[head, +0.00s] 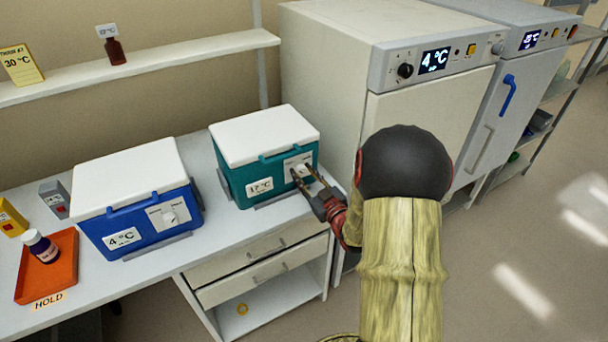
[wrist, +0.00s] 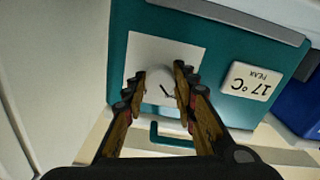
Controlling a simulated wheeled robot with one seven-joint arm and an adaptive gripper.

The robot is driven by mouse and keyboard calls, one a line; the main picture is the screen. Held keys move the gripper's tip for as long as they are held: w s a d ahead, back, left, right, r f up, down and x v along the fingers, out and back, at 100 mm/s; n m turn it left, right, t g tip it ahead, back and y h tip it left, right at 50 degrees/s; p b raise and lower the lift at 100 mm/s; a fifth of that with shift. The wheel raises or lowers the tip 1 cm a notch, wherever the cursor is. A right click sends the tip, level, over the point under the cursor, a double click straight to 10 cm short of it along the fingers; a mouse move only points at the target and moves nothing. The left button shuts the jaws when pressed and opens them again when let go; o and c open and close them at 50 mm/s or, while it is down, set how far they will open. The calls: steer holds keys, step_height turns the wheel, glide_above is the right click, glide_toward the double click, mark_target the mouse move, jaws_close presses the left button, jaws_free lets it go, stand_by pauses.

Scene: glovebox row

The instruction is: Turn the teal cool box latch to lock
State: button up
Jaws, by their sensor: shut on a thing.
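The teal cool box (head: 236,184) stands on the white bench with its white lid closed. Its front carries a label reading 17 °C (head: 260,187) and a white latch plate (head: 289,161). My gripper (head: 302,175) is at this plate, shut on the latch knob. In the wrist view the teal box (wrist: 218,50) appears upside down. There the fingertips of my gripper (wrist: 160,78) sit on both sides of the pale round latch knob (wrist: 160,82). A dark mark shows on the plate by the knob; the lettering is not readable.
A blue cool box (head: 95,232) labelled 4 °C stands left of the teal one, with its own latch. An orange tray (head: 62,285) with a bottle lies farther left. A tall white cabinet (head: 345,50) stands close on the right. Drawers (head: 262,262) are below the bench top.

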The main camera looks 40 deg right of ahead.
steer(key=shift+c, duration=0.9)
steer(key=m+p, duration=0.1)
steer(key=m, duration=0.2)
steer(key=shift+m, duration=0.3)
steer(key=m+p, duration=0.2)
steer(key=m, duration=0.3)
steer(key=shift+m, duration=0.3)
steer(key=m+p, duration=0.2)
steer(key=m, duration=0.2)
steer(key=shift+r, duration=0.1)
steer(key=shift+m+p, duration=1.15)
steer(key=shift+m, duration=1.15)
steer(key=o, duration=1.2)
steer(key=shift+c, duration=0.2)
